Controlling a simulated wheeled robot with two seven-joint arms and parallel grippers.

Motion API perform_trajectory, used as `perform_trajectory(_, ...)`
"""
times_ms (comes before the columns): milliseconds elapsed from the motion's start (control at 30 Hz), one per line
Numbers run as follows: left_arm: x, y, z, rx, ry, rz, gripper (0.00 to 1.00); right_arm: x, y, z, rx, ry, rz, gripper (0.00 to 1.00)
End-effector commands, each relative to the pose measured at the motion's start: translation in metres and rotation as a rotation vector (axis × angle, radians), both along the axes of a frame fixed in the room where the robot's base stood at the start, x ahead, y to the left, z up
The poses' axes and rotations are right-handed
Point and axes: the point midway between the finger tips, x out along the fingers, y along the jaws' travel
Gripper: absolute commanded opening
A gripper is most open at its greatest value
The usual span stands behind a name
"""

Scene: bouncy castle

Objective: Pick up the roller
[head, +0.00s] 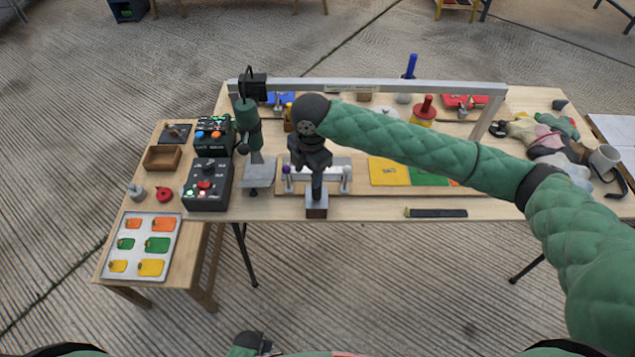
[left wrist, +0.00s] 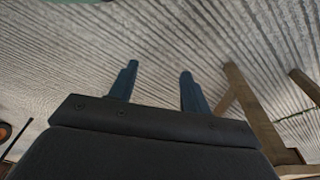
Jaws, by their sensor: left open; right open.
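My right gripper (head: 316,178) is open and points down over the front middle of the table. A dark upright shaft below it meets a small brown block (head: 317,209) at the table's front edge; I cannot tell whether they touch the fingers. Behind the gripper, a pale bar with rounded ends, perhaps the roller (head: 333,174), lies across a low rack; the gripper hides its middle. My left gripper (left wrist: 156,88) is open and empty in the left wrist view, with bare floor beyond its fingers.
A black control box (head: 207,185) and a tray of coloured tags (head: 142,247) are on the left. A grey overhead frame (head: 410,86) spans the table. A black strip (head: 437,213) lies front right.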

Motion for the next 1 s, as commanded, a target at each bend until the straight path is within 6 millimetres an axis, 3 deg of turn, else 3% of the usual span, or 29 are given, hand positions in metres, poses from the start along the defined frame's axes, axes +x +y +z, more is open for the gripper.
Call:
perform_trajectory(300, -0.012, -0.011, -0.004, -0.012, 0.014, 0.005, 0.48, 0.009, -0.016, 0.01, -0.058, 0.006, 0.058, 0.51)
perform_trajectory(500, -0.011, -0.014, -0.001, -0.016, 0.004, 0.003, 0.48, 0.009, -0.017, 0.001, -0.063, 0.009, 0.061, 0.51)
perform_trajectory(667, -0.014, 0.007, -0.021, 0.008, 0.0, -0.005, 0.48, 0.009, -0.017, -0.013, -0.062, 0.009, 0.061, 0.51)
perform_trajectory(800, -0.014, 0.006, -0.026, 0.006, -0.011, -0.006, 0.48, 0.008, -0.017, -0.02, -0.061, 0.009, 0.06, 0.51)
perform_trajectory(1000, -0.026, 0.013, -0.049, 0.011, -0.021, -0.011, 0.48, 0.006, -0.019, -0.036, -0.061, 0.009, 0.06, 0.51)
